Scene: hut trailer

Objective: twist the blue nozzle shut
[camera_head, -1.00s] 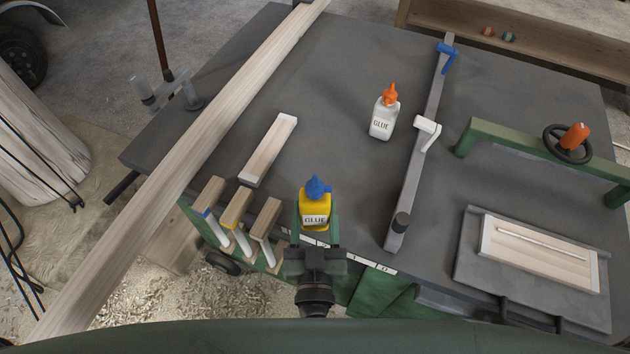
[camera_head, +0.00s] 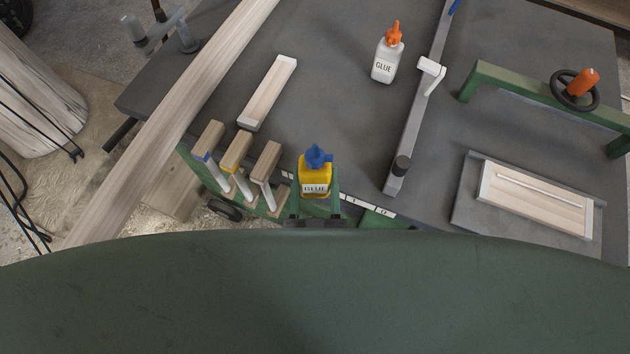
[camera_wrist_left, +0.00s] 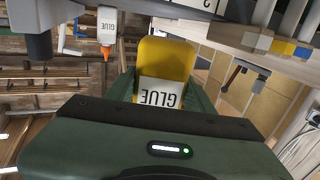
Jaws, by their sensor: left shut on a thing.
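A yellow glue bottle (camera_head: 315,176) with a blue nozzle (camera_head: 317,157) is upright near the table's front edge in the head view. My left gripper (camera_head: 316,190) is shut on it, with a green finger on each side of the body. In the left wrist view the yellow bottle (camera_wrist_left: 165,60) appears upside down between the fingers (camera_wrist_left: 163,90); its blue nozzle is hidden there. The nozzle's exact turn is too small to tell. Whether the bottle touches anything below cannot be told. My right gripper is not in view.
A white glue bottle (camera_head: 386,60) with an orange nozzle stands behind on the grey table (camera_head: 330,90). A metal bar clamp (camera_head: 415,120) lies to the right. The table between is clear.

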